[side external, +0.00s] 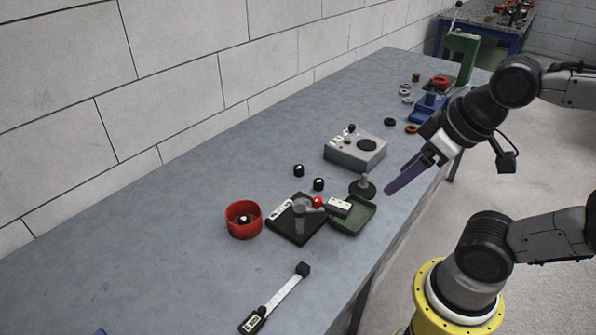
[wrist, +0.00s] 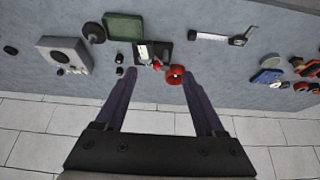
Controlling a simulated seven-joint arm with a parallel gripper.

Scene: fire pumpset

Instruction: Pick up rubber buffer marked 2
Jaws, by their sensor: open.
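Two small black rubber buffers with white marks on top stand on the grey bench: one farther back (side external: 298,170) and one nearer (side external: 318,184). They also show in the wrist view, as an upper buffer (wrist: 119,58) and a lower buffer (wrist: 119,71). A third black piece with a white mark (side external: 243,219) lies inside the red bowl (side external: 232,231). The marks are too small to read, so I cannot tell which is 2. My gripper (side external: 390,189) is open and empty, above the bench's front edge. Its purple fingers are spread wide in the wrist view (wrist: 161,76).
A black stand plate (side external: 290,231) with a red knob, a green tray (side external: 352,227), a round black-based post (side external: 362,188) and a grey control box (side external: 355,152) surround the buffers. A digital gauge tool (side external: 275,300) lies in front. The bench is clear toward the wall.

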